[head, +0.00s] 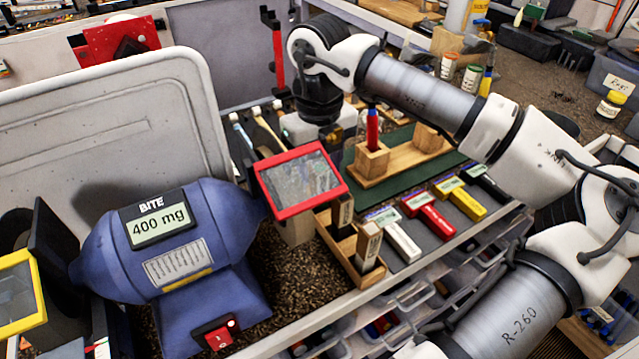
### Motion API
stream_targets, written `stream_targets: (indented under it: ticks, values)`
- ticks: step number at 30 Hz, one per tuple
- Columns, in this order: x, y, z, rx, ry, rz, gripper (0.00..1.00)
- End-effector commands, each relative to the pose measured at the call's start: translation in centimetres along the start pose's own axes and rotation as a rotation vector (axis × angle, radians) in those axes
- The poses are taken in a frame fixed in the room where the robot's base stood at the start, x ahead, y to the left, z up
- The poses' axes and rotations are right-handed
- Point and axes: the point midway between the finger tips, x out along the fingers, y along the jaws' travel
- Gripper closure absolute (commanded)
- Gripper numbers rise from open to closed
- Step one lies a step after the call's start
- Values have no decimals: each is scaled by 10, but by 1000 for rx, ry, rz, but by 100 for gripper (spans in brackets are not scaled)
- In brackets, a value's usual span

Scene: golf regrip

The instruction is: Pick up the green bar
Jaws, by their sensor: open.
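No bar that is plainly green shows in the head view. A row of labelled bars lies on a dark grey strip (415,265): a white bar (403,243), a red bar (436,221), a yellow bar (467,203) and a black bar (489,183). Pale labels sit by their far ends. My gripper (322,136) is at the end of my arm, behind the red-framed screen and left of the wooden stand, well apart from the bars. It looks empty; its fingertips are mostly hidden.
A wooden stand (408,158) holding a red upright piece rests on a green mat (438,152). A wooden holder (340,257) with upright blocks is left of the bars. A red-framed screen (300,180) and a blue machine (180,245) reading 400 mg stand left. Clear drawers are below.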

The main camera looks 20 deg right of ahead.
Motion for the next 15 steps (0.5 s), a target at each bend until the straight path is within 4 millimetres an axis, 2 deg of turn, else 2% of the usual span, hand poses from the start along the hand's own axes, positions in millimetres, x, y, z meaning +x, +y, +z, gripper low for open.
stream_targets:
  ticks: [6,12,13,15]
  values:
    - [20,0,0,0,0,1,51]
    - [22,0,0,0,0,0,51]
    - [22,0,0,1,0,0,52]
    - [21,0,0,1,0,0,61]
